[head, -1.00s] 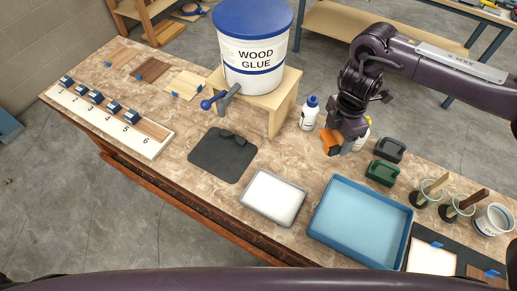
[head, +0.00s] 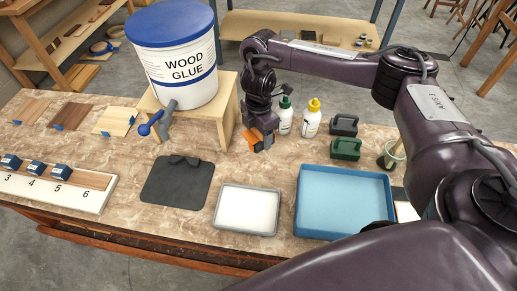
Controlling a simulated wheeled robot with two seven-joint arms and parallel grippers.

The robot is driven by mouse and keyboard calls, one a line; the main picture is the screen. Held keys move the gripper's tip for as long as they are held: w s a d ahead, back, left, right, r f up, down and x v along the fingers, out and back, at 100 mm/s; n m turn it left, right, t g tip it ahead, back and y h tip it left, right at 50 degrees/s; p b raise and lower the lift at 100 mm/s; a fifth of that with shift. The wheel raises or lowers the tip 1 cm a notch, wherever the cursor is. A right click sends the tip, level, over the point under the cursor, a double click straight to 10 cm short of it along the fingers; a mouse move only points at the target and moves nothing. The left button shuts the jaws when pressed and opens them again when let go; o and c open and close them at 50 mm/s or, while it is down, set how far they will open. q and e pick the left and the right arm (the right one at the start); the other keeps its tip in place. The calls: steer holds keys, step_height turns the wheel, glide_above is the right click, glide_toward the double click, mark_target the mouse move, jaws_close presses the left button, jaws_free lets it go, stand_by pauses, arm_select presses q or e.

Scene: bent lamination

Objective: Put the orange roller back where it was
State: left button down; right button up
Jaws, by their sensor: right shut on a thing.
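My right gripper (head: 264,134) is shut on the orange roller (head: 251,138), pointing down. The roller is partly hidden by the jaws. It is just right of the wooden stand (head: 227,115) that bears the wood glue bucket (head: 172,50), and left of the two glue bottles. Whether the roller touches the table or hangs a little above it, I cannot tell. My left gripper is not in view.
A green-capped bottle (head: 284,118) and a yellow-capped bottle (head: 312,120) stand close right of the gripper. Dark and green blocks (head: 345,148) are further right. In front are a black mat (head: 177,190), a white-filled tray (head: 248,207) and a blue tray (head: 345,200).

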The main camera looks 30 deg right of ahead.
mark_target(259, 155)
step_height(259, 155, down, 2)
steer(key=shift+f, duration=0.1)
step_height(259, 155, down, 4)
steer(key=shift+r+b, duration=0.2)
steer(key=shift+b, duration=0.45)
steer(key=shift+w+f, duration=0.1)
steer(key=shift+s+f, duration=0.3)
steer(key=shift+f, duration=0.25)
steer(key=shift+c, duration=0.3)
steer(key=o, duration=1.3)
steer(key=shift+w+f, duration=0.2)
steer(key=shift+w, duration=0.05)
step_height(259, 155, up, 14)
steer(key=p, duration=0.3)
steer(key=shift+w+f, duration=0.1)
steer(key=shift+f, duration=0.15)
